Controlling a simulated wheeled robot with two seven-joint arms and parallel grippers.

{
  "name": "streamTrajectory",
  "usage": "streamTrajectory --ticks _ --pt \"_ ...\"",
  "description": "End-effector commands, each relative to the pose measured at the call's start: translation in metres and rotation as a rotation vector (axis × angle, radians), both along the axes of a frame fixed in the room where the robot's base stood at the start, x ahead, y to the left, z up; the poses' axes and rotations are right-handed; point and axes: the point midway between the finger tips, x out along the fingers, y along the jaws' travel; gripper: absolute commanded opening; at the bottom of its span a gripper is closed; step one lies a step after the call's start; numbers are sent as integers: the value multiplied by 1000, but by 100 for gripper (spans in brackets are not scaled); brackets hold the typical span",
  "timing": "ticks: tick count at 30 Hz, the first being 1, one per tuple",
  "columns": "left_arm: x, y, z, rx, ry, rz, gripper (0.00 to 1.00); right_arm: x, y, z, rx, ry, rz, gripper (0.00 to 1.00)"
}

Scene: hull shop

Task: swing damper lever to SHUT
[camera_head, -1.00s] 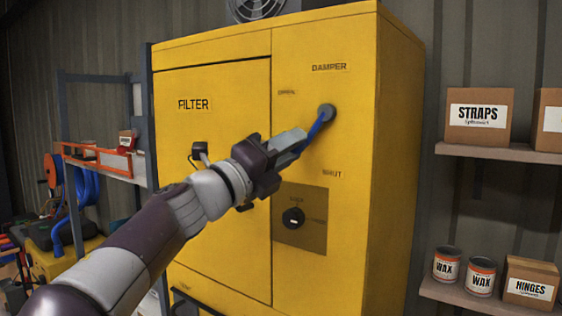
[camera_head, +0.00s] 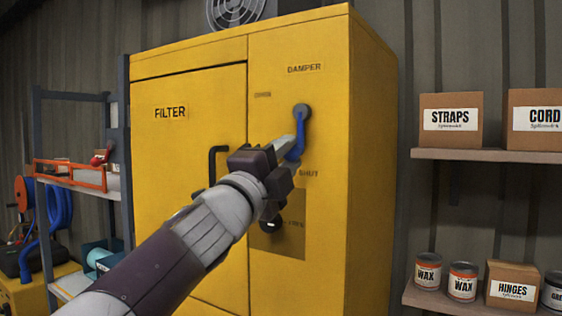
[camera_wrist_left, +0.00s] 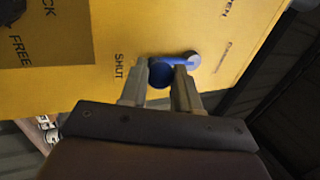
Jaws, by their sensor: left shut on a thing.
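The damper lever (camera_head: 300,134) is blue, on a round grey pivot on the yellow cabinet (camera_head: 330,60), under the label DAMPER (camera_head: 305,69). It hangs almost straight down, leaning slightly left, with its free end just above the label SHUT (camera_head: 309,174). My left gripper (camera_head: 292,151) is shut on the lever near its free end. In the left wrist view the fingers (camera_wrist_left: 161,92) are on both sides of the lever's round blue end (camera_wrist_left: 161,74), and SHUT (camera_wrist_left: 118,67) is beside them. My right gripper is not in view.
The FILTER door (camera_head: 190,140) with a dark handle (camera_head: 215,162) is left of the lever. A lock knob plate (camera_head: 280,240) is partly behind my left gripper. Shelves (camera_head: 490,155) with boxes and cans stand right; a rack with an orange frame (camera_head: 70,175) stands left.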

Motion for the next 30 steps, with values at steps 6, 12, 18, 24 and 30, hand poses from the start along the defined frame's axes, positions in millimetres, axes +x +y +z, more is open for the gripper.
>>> streamTrajectory --ticks 6,12,18,24,30 --pt "-1 -1 2 -8 2 -1 0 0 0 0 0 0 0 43" --pt "-1 0 2 -8 1 -1 0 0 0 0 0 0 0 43" --pt "-1 0 2 -7 1 0 55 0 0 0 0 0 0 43" --pt "-1 0 1 -6 2 0 55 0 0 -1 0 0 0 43" --pt "-22 15 -15 -6 1 2 55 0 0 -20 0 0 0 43"
